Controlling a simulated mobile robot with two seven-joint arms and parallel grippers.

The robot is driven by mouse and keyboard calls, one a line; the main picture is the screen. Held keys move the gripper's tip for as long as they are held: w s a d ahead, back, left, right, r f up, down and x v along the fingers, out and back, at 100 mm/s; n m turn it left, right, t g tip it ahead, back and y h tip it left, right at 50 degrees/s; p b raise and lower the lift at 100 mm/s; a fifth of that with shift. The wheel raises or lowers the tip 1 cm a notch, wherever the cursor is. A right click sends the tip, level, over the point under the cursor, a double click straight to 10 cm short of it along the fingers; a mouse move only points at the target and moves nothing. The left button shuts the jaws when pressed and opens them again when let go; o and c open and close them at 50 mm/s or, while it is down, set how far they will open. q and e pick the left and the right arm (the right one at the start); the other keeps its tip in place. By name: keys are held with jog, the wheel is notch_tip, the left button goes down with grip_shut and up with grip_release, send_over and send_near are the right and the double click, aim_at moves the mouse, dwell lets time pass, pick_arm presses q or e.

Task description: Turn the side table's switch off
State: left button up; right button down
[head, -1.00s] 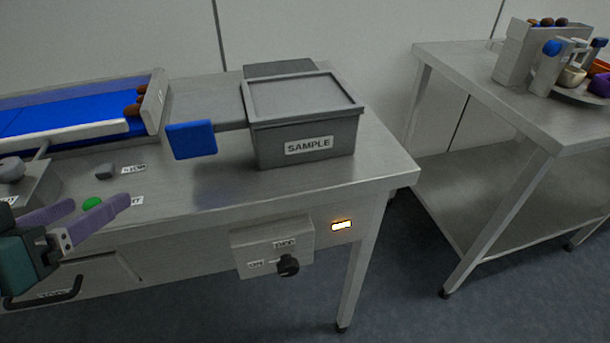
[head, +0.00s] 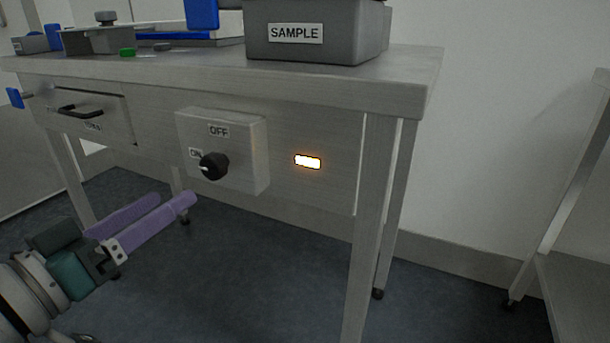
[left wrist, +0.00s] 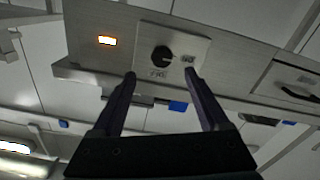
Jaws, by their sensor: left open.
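The switch is a black rotary knob (head: 214,166) on a grey box (head: 240,150) on the table's front. OFF is printed above the knob and ON to its left; the pale mark on the knob points left, towards ON. A lamp (head: 307,161) to the right of the box glows orange-white. My left gripper (head: 175,207) is open and empty, below and left of the knob, apart from it. In the left wrist view the knob (left wrist: 161,54) appears beyond and between the two fingertips (left wrist: 160,75). My right gripper is not in view.
A drawer with a black handle (head: 80,111) is left of the switch box. A grey SAMPLE bin (head: 330,45) and a green button (head: 127,52) are on the table top (head: 400,85). Floor space in front of the table is clear.

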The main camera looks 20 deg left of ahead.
aim_at(209, 170)
pick_arm(q)
jog(key=w+b, duration=0.2)
jog(key=w, duration=0.7)
jog(key=shift+w+d+r, duration=0.1)
jog(key=shift+d, duration=0.05)
jog(key=shift+c, duration=0.4)
grip_shut()
